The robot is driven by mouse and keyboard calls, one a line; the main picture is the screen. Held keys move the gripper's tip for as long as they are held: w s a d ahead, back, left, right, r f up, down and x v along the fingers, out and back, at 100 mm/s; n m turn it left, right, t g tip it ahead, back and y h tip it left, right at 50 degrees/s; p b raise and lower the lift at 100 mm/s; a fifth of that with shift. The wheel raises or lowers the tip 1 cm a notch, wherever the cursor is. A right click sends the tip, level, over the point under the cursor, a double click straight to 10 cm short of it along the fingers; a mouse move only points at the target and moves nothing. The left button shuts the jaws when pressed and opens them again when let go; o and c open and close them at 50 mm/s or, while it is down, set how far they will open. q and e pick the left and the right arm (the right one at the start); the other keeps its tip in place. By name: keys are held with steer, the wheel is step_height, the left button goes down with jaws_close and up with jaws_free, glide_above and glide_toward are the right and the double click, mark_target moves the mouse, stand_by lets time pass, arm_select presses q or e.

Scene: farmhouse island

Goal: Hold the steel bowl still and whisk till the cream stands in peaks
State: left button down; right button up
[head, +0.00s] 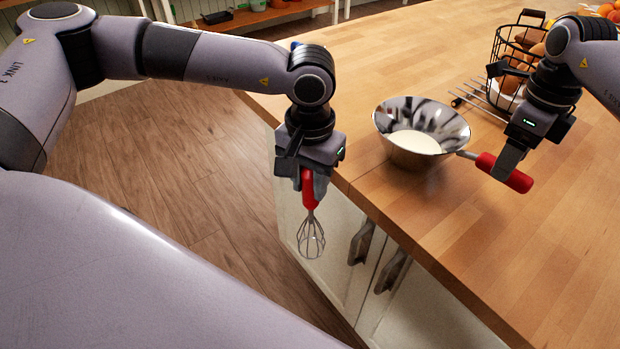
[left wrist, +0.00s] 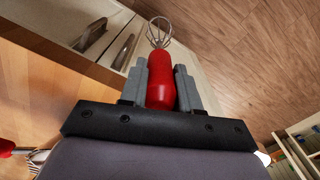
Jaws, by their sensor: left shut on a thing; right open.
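The steel bowl (head: 388,145) stands upright on the wooden island top near its left edge, with white cream (head: 416,141) lying flat inside. A handle with a red grip (head: 518,181) sticks out from the bowl's right side. My right gripper (head: 505,165) is open at this red grip; whether the fingers touch it I cannot tell. My left gripper (head: 312,180) is shut on the red handle of the whisk (head: 310,238), which also shows in the left wrist view (left wrist: 159,78). The whisk hangs wires down, beyond the island's edge and left of the bowl, in front of the cabinet doors.
A black wire basket (head: 516,52) with brown items stands behind the bowl, with a metal rack (head: 484,97) beside it. Orange fruit (head: 607,10) sits at the back right. Cabinet handles (head: 361,243) jut from the island's side. The front right of the top (head: 570,270) is clear.

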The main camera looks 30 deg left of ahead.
steer(key=shift+f, duration=1.8)
jaws_close()
